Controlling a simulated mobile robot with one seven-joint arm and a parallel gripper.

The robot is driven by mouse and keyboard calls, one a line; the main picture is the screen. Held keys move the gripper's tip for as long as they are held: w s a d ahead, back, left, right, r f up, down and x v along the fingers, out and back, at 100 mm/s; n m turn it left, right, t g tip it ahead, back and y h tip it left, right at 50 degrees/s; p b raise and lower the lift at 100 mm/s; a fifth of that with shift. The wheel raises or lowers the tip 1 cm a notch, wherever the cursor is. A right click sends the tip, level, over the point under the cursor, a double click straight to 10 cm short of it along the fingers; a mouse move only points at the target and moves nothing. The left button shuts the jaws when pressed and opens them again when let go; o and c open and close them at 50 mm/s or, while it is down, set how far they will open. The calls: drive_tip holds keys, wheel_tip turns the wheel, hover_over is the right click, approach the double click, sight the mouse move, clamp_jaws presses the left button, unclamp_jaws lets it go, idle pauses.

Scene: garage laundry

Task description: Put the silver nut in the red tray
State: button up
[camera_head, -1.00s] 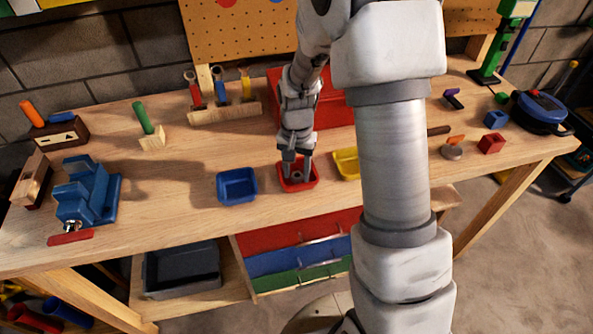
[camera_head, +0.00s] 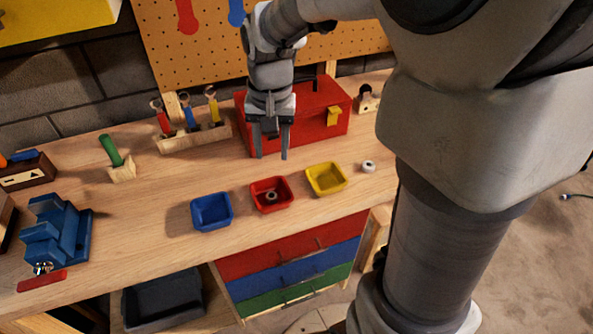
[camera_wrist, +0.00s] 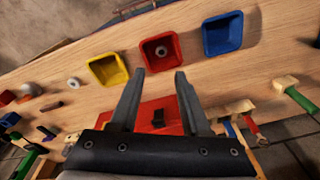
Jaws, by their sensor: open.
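The silver nut (camera_head: 271,195) lies inside the red tray (camera_head: 257,207), which stands on the workbench between two other trays. In the wrist view the nut (camera_wrist: 161,51) also shows on the floor of the red tray (camera_wrist: 147,67). My gripper (camera_head: 271,156) is open and empty. It is above the bench, behind the red tray and in front of the red toolbox, apart from the nut. In the wrist view its two fingers (camera_wrist: 157,78) are spread, with nothing between them.
A blue tray (camera_head: 211,227) stands left of the red tray and a yellow tray (camera_head: 326,192) right of it. A small round pale piece (camera_head: 368,167) lies beyond the yellow tray. The red toolbox (camera_head: 318,115) and a tool rack (camera_head: 187,143) stand behind. A blue vise (camera_head: 48,235) is at left.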

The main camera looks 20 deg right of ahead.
drive_tip(key=s+r+n+t, duration=0.2)
drive_tip(key=s+r, duration=0.1)
drive_tip(key=s, duration=0.5)
drive_tip(key=s+r+n+t, duration=0.2)
drive_tip(key=s+r, duration=0.2)
drive_tip(key=s, duration=0.4)
drive_tip(key=shift+r+n, duration=0.15)
drive_tip(key=shift+n, duration=0.15)
drive_tip(key=shift+d, duration=0.2)
